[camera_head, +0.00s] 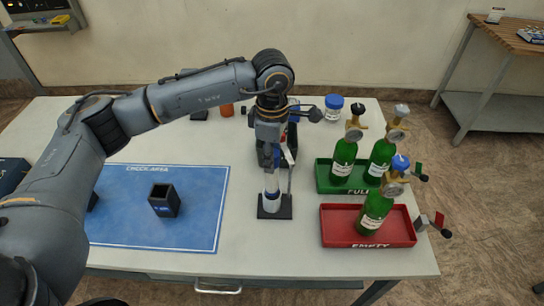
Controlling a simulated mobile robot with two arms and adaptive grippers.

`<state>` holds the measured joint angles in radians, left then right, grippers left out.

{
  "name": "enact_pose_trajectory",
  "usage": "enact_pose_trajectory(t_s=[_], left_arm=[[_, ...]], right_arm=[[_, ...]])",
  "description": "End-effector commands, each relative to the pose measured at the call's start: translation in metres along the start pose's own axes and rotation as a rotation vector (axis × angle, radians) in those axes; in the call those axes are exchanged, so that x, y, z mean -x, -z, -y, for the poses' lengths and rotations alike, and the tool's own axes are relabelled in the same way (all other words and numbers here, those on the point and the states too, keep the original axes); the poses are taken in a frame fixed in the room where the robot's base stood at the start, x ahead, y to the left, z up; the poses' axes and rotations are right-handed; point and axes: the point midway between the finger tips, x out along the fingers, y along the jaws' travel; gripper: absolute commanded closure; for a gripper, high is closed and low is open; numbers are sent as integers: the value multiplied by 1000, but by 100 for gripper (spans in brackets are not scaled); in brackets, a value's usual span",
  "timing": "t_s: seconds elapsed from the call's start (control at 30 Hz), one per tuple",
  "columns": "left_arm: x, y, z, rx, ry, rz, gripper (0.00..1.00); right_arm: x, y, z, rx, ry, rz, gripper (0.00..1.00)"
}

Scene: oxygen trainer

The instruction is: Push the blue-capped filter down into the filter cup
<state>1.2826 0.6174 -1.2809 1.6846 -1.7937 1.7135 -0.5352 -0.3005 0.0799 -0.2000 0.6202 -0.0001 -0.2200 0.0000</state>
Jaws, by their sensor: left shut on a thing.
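My left gripper (271,172) comes down from above near the middle of the table, with its fingers shut on the blue-capped filter (271,184). Only a small pale and blue part of the filter shows; the fingers and wrist hide the rest. Directly under it, the filter cup (271,199) stands on a small black base (275,211) with a thin upright at its right. The filter lines up with the cup, but I cannot tell how deep it sits. My right gripper is not in view.
Green bottles with gauges stand on a green tray (322,184) and a red tray (365,242) at right. A black square holder (164,200) stands on the blue mat (200,225) at left. A blue-lidded jar (333,109) stands behind. The table's front strip is clear.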

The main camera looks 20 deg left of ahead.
Motion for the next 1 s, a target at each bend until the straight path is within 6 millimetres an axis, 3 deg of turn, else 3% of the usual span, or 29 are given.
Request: enact_pose_trajectory(t_s=[1.0], left_arm=[[1, 0, 0, 0, -1, 1, 100]], right_arm=[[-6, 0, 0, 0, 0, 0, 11]])
